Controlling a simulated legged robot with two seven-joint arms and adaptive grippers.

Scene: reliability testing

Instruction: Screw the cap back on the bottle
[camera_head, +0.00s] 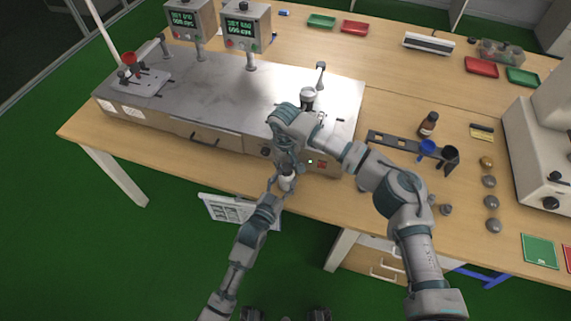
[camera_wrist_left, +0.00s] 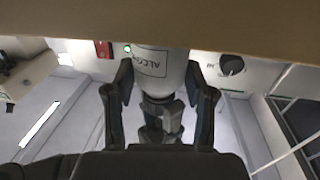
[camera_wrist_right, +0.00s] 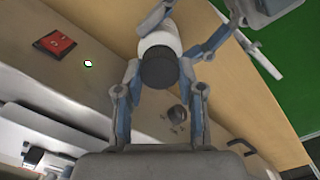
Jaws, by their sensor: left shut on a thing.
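The white bottle (camera_head: 287,183) is upright in front of the table's front edge. My left gripper (camera_head: 281,181) is shut on it from below left. In the left wrist view, the bottle (camera_wrist_left: 163,68) sits between both fingers with its printed label partly visible. In the right wrist view, the dark cap (camera_wrist_right: 159,68) is at the end of the bottle (camera_wrist_right: 160,38) facing my right gripper. My right gripper (camera_wrist_right: 160,76) has its fingers apart, one on each side of the cap, with narrow gaps. I cannot tell how firmly the cap sits. The head view hides the cap behind my right gripper.
A metal-topped machine (camera_head: 225,85) with a red switch stands on the wooden table (camera_head: 390,105) just behind the grippers. A brown bottle (camera_head: 428,124) and a dark rack (camera_head: 400,143) are to the right. Open floor lies in front of the table.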

